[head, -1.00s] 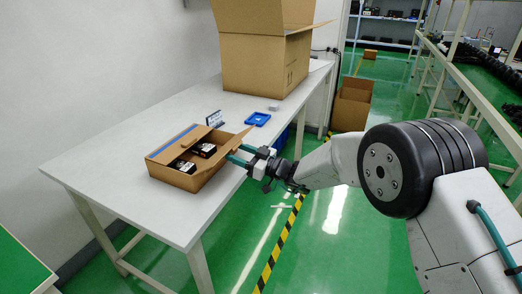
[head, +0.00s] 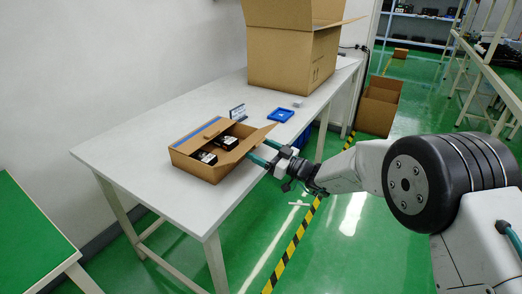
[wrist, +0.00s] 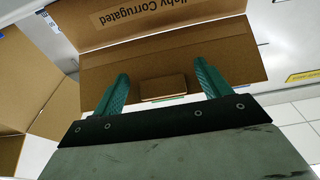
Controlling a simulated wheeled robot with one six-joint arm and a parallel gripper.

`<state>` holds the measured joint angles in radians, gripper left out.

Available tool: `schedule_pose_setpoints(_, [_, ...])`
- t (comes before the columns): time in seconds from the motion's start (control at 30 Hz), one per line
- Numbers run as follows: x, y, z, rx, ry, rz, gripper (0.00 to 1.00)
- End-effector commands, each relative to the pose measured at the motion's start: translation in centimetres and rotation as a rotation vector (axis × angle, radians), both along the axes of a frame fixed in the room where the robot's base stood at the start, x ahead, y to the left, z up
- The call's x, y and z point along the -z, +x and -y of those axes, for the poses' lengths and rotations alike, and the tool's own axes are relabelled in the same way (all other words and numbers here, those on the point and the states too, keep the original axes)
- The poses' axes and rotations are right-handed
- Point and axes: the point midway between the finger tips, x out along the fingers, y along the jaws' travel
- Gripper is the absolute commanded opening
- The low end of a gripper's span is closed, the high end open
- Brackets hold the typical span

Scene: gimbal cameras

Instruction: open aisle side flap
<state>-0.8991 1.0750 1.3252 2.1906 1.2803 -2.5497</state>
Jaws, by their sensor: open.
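A small open cardboard box (head: 205,172) sits near the front edge of the white table, with black camera units (head: 207,157) inside. Its right-hand flap (head: 256,141), on the aisle side, leans outward and up. My gripper (head: 262,150) is at that flap, open, with two teal fingers reaching toward it from the right. In the wrist view, the open fingers (wrist: 161,78) are spread in front of brown cardboard (wrist: 180,60), with a small cardboard tab (wrist: 163,87) between them. I cannot tell whether the fingers touch the flap.
The white table (head: 130,150) also carries a large open carton (head: 290,60), a blue tray (head: 280,114) and a small sign (head: 238,111). Another open carton (head: 379,107) stands on the green floor. A green-topped table (head: 30,230) is at left.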

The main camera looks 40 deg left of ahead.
Motion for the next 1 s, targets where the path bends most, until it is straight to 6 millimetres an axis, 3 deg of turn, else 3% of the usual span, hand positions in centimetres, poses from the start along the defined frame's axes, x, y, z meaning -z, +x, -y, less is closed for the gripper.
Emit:
schedule_pose_setpoints(0.5, [1.2, 1.7, 6.9, 0.001, -0.002, -0.001, 0.76])
schedule_pose_setpoints(1.0, [1.3, 1.7, 7.4, 0.000, -0.001, -0.001, 0.76])
